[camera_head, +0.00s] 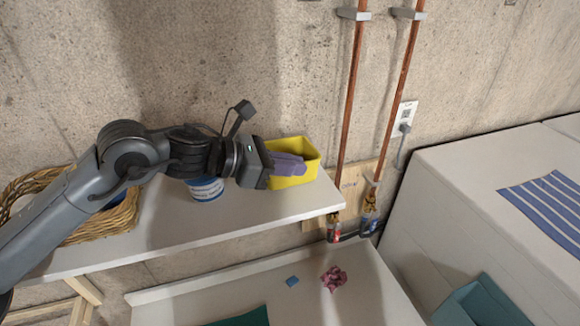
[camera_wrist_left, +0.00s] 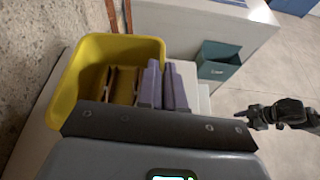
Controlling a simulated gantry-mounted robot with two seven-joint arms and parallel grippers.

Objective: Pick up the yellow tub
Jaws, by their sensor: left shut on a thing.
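The yellow tub (camera_head: 293,182) is at the right end of the white shelf, against the concrete wall, in the head view. It also shows in the left wrist view (camera_wrist_left: 68,95), upright, with brown and pale items inside. My left gripper (camera_head: 289,165) reaches it from the left, and its purple fingers are closed on the tub's side wall. In the left wrist view the fingers (camera_wrist_left: 165,86) are close together at the tub's right side. I cannot tell whether the tub is clear of the shelf. My right gripper (camera_wrist_left: 252,116) is small at the right of that view, away from the tub.
A blue-and-white can (camera_head: 206,189) stands on the shelf (camera_head: 235,215) under my left arm, with a wicker basket (camera_head: 110,222) further left. Copper pipes (camera_head: 350,110) rise just right of the tub. A teal bin (camera_wrist_left: 218,62) stands lower down.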

